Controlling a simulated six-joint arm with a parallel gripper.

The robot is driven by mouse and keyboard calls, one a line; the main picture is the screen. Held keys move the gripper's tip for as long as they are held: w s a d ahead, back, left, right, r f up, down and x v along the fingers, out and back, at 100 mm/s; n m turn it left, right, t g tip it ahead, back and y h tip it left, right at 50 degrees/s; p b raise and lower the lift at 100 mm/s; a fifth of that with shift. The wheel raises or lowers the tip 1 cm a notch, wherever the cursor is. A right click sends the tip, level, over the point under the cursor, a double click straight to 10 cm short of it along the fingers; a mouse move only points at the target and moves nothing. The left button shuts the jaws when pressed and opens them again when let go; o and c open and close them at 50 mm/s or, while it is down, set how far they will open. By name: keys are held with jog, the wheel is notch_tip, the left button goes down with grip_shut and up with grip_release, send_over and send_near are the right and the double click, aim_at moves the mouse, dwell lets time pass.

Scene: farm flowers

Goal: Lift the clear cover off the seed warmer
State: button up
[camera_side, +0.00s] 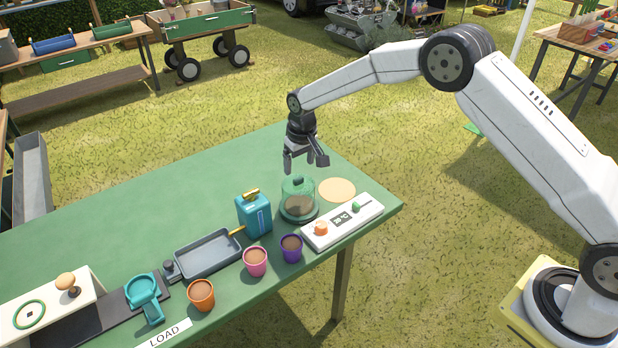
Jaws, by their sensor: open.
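The clear cover (294,187) is a glassy dome with a dark knob on top. It sits at the back-left end of the white seed warmer unit (318,242), which has a temperature display, an orange knob and a green knob. Brown contents show through the dome. My gripper (303,168) is open and empty, pointing down just above the dome's knob. The fingers look apart from the knob, though the exact gap is hard to tell.
A tan round disc (337,190) lies right of the dome. A teal can (254,214), a grey tray (208,253), and purple (291,248), pink (255,261) and orange (201,295) pots stand nearby. The back of the green table (190,205) is clear.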

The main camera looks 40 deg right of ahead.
aim_at(298, 178)
jog(key=shift+f, duration=0.1)
jog(key=shift+w+f, duration=0.15)
jog(key=shift+f, duration=1.1)
jog(key=shift+w+f, duration=0.15)
jog(key=shift+f, duration=1.1)
grip_shut()
